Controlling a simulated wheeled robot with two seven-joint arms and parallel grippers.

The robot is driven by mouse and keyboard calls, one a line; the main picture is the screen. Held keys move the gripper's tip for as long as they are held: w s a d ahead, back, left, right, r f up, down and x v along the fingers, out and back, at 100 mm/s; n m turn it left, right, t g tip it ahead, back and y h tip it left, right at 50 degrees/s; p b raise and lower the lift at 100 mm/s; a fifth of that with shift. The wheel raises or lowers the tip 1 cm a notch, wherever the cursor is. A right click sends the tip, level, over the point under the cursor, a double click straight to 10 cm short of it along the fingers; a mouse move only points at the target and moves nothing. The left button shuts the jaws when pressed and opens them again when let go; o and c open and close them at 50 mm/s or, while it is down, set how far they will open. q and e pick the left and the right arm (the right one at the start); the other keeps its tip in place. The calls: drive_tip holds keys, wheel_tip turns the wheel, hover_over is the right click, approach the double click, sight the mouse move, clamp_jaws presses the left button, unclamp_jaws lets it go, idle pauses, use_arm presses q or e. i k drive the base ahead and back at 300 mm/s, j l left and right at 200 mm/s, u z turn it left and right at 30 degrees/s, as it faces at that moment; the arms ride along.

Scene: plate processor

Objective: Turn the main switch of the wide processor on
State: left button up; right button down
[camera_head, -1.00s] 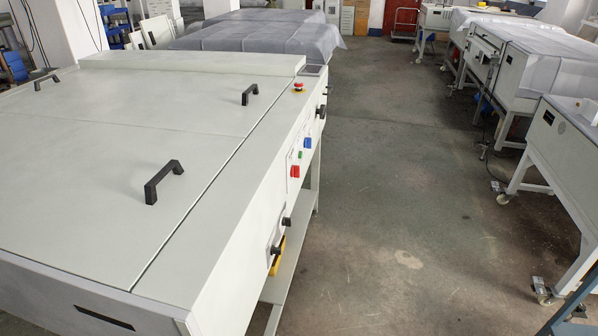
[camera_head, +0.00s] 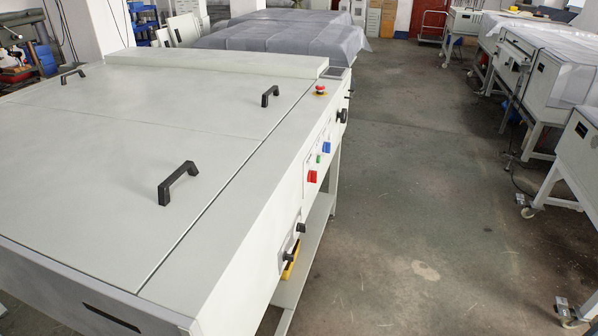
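A wide, pale grey processor (camera_head: 262,170) fills the left and middle of the head view. Its right side carries a red switch (camera_head: 312,177), a small green one (camera_head: 319,159) and a blue one (camera_head: 326,148). Nearer to me on that side are a black knob (camera_head: 288,257) and another black knob (camera_head: 300,228), with a yellow part (camera_head: 290,271) partly hidden below. A red emergency button (camera_head: 320,89) sits on the top near the far end. I cannot tell which control is the main switch, or its position. Neither of my grippers is in view.
Black handles (camera_head: 178,183) stand up from the processor's lid. A clear concrete aisle (camera_head: 415,190) runs along its right side. Other machines on wheeled legs (camera_head: 550,70) line the right. Covered machines (camera_head: 280,35) stand behind the processor.

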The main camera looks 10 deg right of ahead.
sight(312, 177)
drive_tip(key=i+l+u, duration=0.25)
drive_tip(key=l, duration=0.25)
drive_tip(key=l+u, duration=0.3)
drive_tip(key=l, duration=0.2)
drive_tip(key=l+u, duration=0.35)
drive_tip(key=l, duration=4.1)
drive_tip(key=i, duration=0.1)
